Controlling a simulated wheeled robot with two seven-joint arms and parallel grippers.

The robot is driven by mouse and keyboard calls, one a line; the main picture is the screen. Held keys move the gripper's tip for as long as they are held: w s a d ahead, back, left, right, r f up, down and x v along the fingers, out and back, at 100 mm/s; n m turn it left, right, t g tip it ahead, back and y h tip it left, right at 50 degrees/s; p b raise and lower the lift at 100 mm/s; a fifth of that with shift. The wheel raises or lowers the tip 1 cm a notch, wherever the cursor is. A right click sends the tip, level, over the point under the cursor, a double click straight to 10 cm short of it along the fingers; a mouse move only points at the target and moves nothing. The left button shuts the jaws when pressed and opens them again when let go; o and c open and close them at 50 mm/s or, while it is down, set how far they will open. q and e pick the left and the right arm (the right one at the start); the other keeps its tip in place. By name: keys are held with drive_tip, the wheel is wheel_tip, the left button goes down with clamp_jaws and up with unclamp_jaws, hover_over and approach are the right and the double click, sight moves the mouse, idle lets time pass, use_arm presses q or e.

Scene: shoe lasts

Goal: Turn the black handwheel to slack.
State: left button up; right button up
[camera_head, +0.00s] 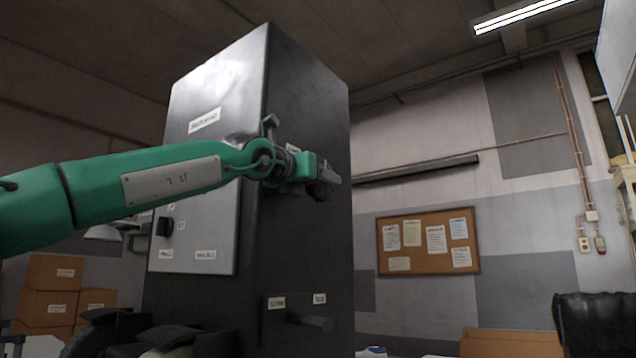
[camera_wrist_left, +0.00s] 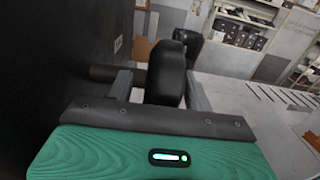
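The black handwheel (camera_wrist_left: 165,75) shows nearly edge-on in the left wrist view, with a dark shaft (camera_wrist_left: 103,73) running toward the dark cabinet wall. My left gripper (camera_wrist_left: 158,88) has its two fingers apart, one on each side of the wheel's rim; a gap shows at the left finger, and contact on the right is unclear. In the head view my left gripper (camera_head: 325,182) is in front of the cabinet's (camera_head: 300,90) dark side face. The handwheel (camera_head: 320,193) is mostly hidden there behind the gripper. My right gripper is out of view.
A dark bar (camera_head: 310,321) with two labels sticks out lower on the cabinet. A grey panel (camera_head: 205,235) with a black knob (camera_head: 165,226) is on its left face. Cardboard boxes (camera_head: 50,290) stand at left. Space right of the cabinet is open toward the wall.

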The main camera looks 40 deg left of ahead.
use_arm(q)
drive_tip(key=shift+f, duration=0.1)
drive_tip(key=shift+s+d, duration=0.1)
drive_tip(key=shift+s, duration=0.35)
drive_tip(key=s+d+b, duration=0.1)
drive_tip(key=s, duration=1.1)
drive_tip(key=shift+s+d+b, duration=0.2)
drive_tip(key=shift+s+b, duration=0.2)
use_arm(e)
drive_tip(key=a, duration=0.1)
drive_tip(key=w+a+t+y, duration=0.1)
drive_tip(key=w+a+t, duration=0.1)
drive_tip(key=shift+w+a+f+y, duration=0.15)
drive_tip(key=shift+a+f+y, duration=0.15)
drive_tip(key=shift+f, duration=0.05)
